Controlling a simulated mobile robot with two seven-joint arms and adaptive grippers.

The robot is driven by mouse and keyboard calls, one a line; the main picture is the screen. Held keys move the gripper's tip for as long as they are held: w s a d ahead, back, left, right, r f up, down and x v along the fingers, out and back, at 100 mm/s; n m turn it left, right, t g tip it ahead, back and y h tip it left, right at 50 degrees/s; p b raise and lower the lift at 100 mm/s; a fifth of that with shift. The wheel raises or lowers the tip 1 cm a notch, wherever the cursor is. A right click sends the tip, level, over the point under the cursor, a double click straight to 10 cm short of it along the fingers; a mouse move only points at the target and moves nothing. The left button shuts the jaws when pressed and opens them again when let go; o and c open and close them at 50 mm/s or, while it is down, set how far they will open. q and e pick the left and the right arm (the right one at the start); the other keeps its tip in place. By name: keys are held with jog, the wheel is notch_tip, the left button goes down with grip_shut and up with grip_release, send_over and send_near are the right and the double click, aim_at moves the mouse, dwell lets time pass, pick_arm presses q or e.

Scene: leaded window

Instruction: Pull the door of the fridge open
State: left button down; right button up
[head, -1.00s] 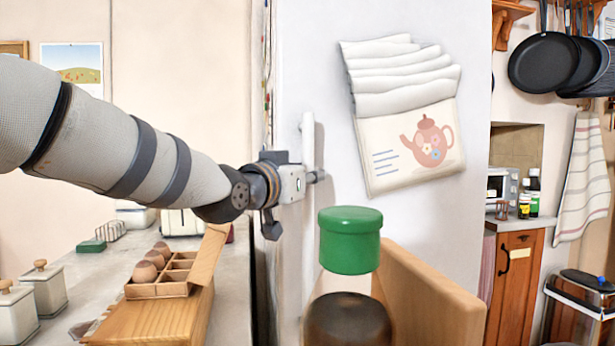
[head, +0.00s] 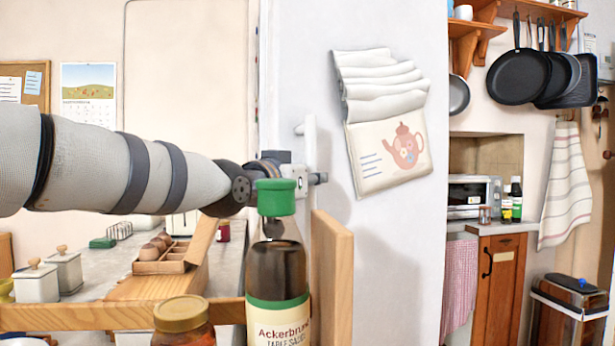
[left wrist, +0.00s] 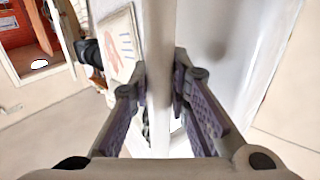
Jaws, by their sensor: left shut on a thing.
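The white fridge door (head: 385,250) fills the middle of the head view, with white cloths and a teapot-print towel (head: 390,150) on it. Its upright white handle (head: 310,140) is near the panel's left edge. My left gripper (head: 312,179) is at this handle. In the left wrist view the handle (left wrist: 160,50) runs between the two fingers of my left gripper (left wrist: 160,88), which are shut on it. The lower part of the handle is hidden in the head view by a wooden board. I cannot tell whether the door stands ajar. My right gripper is not in view.
A sauce bottle with a green cap (head: 277,270), a jar (head: 182,322) and a wooden board (head: 333,270) stand in front, close below my left arm. A counter with an egg box (head: 165,262) is at left. A cupboard (head: 502,285) and bin (head: 570,310) are at right.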

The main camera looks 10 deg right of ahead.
pick_arm(q)
jog(key=shift+w+a+f, duration=0.1)
jog(key=shift+w+f, duration=0.05)
jog(key=shift+w, duration=0.05)
jog(key=c, duration=1.5)
grip_release()
jog(key=shift+a, duration=0.1)
jog(key=v, duration=1.2)
